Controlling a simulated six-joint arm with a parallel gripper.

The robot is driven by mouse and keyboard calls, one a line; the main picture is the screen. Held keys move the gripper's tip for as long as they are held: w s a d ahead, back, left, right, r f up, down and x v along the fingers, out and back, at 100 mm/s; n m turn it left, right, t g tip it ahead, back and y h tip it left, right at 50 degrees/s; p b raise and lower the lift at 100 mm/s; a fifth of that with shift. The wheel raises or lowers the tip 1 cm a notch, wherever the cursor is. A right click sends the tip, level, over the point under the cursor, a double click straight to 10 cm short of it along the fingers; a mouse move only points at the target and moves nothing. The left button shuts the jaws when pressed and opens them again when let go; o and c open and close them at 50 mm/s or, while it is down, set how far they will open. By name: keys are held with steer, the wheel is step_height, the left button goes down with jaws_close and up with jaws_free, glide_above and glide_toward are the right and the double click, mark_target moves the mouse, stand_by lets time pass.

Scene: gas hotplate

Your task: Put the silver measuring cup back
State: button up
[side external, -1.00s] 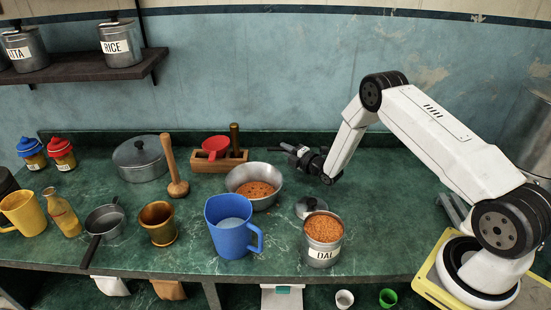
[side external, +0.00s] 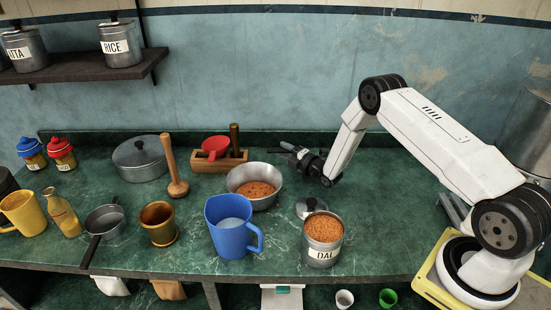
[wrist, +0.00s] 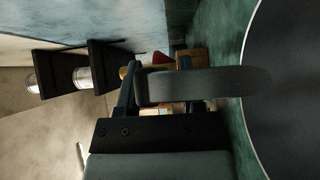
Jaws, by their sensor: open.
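My gripper (side external: 287,148) is open above the back of the counter, to the right of the wooden holder (side external: 240,158). In the wrist view, a grey rounded strip (wrist: 205,86) crosses in front of the spread fingers. It runs toward a large dark round shape with a thin pale rim (wrist: 290,110). This may be the silver measuring cup and its handle, but I cannot tell for sure. No silver measuring cup shows clearly in the side view. A red cup (side external: 215,143) sits in the wooden holder, which also shows in the wrist view (wrist: 190,56).
A steel bowl of orange food (side external: 235,178), a blue mug (side external: 229,240) and the DAL tin (side external: 322,254) stand in front of my gripper. A loose lid (side external: 306,207) lies behind the tin. A lidded pot (side external: 140,165) and a wooden pestle (side external: 170,160) are left of the holder.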

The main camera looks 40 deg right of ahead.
steer(key=shift+r, duration=0.2)
steer(key=shift+s+d, duration=0.2)
steer(key=shift+s, duration=5.8)
steer(key=shift+w+a+r+m+g, duration=0.25)
steer(key=shift+w+r+m+g, duration=0.05)
steer(key=shift+w+r+g, duration=0.1)
steer(key=s+a+r+m+g+h, duration=0.1)
steer(key=s+a+r+m+g, duration=0.2)
steer(key=a+r+m+g, duration=0.5)
steer(key=s+a+r+m+g, duration=0.2)
steer(key=s+m, duration=0.3)
steer(key=s, duration=0.3)
steer(key=s+a+r+m+g, duration=0.2)
steer(key=s+a+m+g, duration=0.2)
steer(key=s, duration=0.5)
steer(key=shift+a+r+m+g, duration=0.3)
steer(key=shift+a+m, duration=0.1)
